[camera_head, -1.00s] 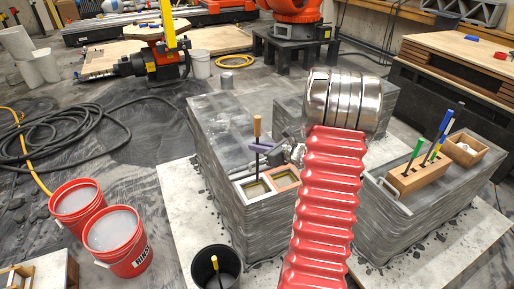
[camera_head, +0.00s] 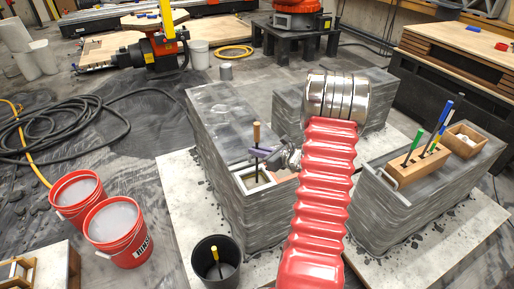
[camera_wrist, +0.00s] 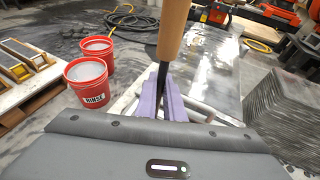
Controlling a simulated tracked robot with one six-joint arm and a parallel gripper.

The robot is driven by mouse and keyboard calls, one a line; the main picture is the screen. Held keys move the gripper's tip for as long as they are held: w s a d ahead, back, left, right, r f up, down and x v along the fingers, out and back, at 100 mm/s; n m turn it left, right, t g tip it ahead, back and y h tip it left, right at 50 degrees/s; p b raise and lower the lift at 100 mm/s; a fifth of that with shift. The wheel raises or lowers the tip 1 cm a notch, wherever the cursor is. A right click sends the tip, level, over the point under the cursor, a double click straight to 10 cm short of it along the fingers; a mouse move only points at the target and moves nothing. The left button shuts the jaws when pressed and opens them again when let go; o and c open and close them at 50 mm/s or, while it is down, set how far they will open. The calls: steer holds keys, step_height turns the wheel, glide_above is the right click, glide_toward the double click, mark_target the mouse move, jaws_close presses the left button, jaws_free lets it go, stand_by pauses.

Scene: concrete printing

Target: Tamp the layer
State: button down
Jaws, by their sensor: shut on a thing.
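My gripper (camera_head: 262,154), with purple fingers, is shut on the tamper (camera_head: 257,132), a tool with a wooden handle and a dark shaft. It holds the tamper upright over the pale square mould (camera_head: 240,184) on the grey layered block. In the wrist view the fingers (camera_wrist: 166,100) close around the dark shaft below the wooden handle (camera_wrist: 172,32). The tamper's foot is hidden, so I cannot tell whether it touches the layer. An orange-pink mould (camera_head: 284,176) sits beside the pale one, partly covered by my arm.
A black bucket (camera_head: 213,270) with a yellow-handled tool stands in front of the block. Red buckets (camera_head: 118,232) stand at left. A wooden tool holder (camera_head: 411,172) and a wooden box (camera_head: 465,141) sit on the right block. A black hose lies on the floor.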

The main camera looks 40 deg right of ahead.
mark_target(257, 141)
steer(key=shift+r, duration=3.4)
steer(key=shift+w+a, duration=0.5)
steer(key=shift+a, duration=0.1)
